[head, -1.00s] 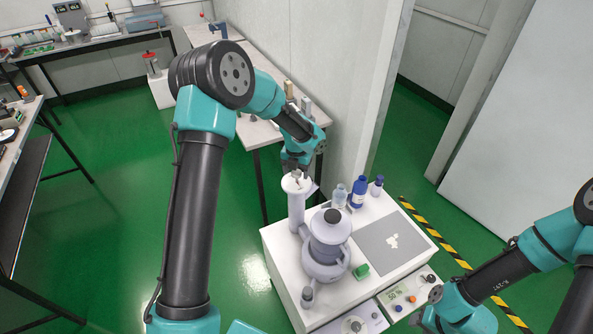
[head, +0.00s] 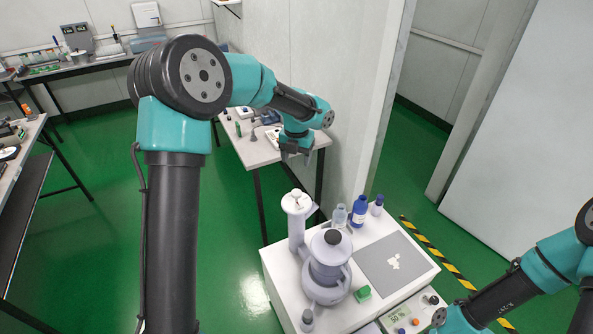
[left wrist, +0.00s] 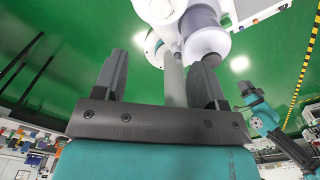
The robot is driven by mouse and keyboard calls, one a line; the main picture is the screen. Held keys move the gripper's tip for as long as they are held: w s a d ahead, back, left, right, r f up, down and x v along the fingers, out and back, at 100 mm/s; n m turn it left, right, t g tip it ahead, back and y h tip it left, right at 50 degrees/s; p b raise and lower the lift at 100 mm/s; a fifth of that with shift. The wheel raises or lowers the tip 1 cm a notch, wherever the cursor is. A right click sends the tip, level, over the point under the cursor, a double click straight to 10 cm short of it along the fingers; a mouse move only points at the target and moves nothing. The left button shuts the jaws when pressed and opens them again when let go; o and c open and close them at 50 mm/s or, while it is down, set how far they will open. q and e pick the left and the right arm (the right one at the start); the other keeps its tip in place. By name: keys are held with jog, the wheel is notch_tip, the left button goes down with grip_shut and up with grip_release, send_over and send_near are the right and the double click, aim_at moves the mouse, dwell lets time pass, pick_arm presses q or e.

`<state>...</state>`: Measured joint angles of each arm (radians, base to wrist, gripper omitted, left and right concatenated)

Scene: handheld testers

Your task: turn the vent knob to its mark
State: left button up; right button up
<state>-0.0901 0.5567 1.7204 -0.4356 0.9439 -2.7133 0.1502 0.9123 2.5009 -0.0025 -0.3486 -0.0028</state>
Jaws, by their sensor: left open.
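The vent knob appears to be the small pale piece (head: 296,195) on top of a white upright column (head: 297,228) beside a lidded grey vessel (head: 328,262) with a black top. The mark and the knob's angle are too small to read. My left gripper (head: 293,154) is open and empty, above and behind the column, clear of the knob. In the left wrist view its two dark fingers (left wrist: 161,62) stand apart, with the white round parts of the apparatus beyond them. My right arm enters at the lower right; its fingers cannot be made out.
The white cabinet top (head: 275,262) also holds blue-capped bottles (head: 359,211), a grey mat (head: 385,262), a green block (head: 362,293) and a small grey bottle (head: 307,319). A control panel (head: 408,317) sits at the front right. A bench (head: 255,150) stands behind.

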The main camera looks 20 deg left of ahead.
pick_arm(q)
jog(key=shift+r, duration=1.45)
